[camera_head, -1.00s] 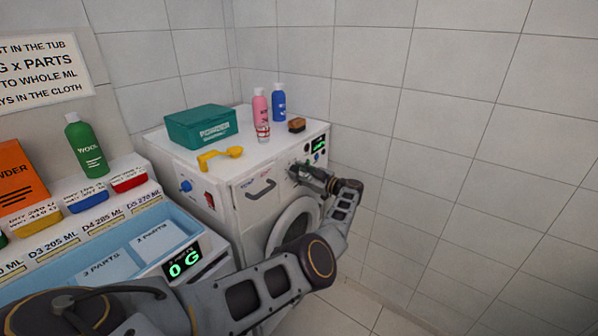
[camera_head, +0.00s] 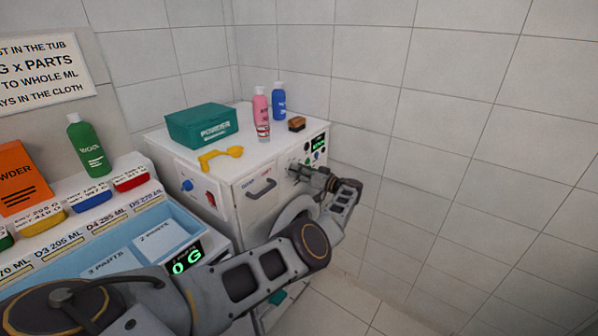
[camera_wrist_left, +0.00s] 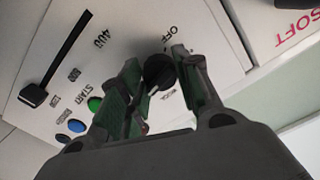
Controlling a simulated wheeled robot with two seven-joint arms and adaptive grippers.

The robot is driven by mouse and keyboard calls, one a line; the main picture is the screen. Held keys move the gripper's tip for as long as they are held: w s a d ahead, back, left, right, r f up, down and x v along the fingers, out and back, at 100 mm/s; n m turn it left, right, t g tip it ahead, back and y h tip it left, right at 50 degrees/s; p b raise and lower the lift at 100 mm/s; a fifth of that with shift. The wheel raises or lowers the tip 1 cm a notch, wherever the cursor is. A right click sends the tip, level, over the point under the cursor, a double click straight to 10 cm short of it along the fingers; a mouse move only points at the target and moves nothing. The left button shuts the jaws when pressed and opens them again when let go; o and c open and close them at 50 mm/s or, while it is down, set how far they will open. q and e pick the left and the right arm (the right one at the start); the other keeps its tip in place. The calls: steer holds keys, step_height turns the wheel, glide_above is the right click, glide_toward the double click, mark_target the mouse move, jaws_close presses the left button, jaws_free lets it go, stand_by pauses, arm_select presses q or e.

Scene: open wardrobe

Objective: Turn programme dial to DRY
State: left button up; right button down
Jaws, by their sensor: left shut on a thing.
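The black programme dial (camera_wrist_left: 158,72) is on the white control panel in the left wrist view, with an "OFF" label beside it. The other labels around it are too small or hidden to read surely. My left gripper (camera_wrist_left: 157,68) is shut on the dial, one finger on either side. In the head view my left gripper (camera_head: 298,170) is at the front panel of the white washing machine (camera_head: 240,172), and hides the dial there. Which label the dial points to I cannot tell. My right gripper is not in view.
A lit green display (camera_head: 319,143) is above. A drawer handle (camera_head: 260,188) is left of the gripper. A tiled wall (camera_head: 450,130) is at the right.

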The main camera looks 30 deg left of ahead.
arm_select(q)
steer(key=m, duration=0.9)
steer(key=shift+f+p, duration=0.1)
steer(key=shift+p, duration=0.3)
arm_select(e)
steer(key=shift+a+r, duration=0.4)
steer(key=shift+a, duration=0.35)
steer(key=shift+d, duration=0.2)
arm_select(q)
steer(key=o, duration=1.1)
steer(key=shift+c, duration=0.2)
steer(key=d, duration=0.7)
steer(key=shift+s+d, duration=0.25)
steer(key=shift+s, duration=0.05)
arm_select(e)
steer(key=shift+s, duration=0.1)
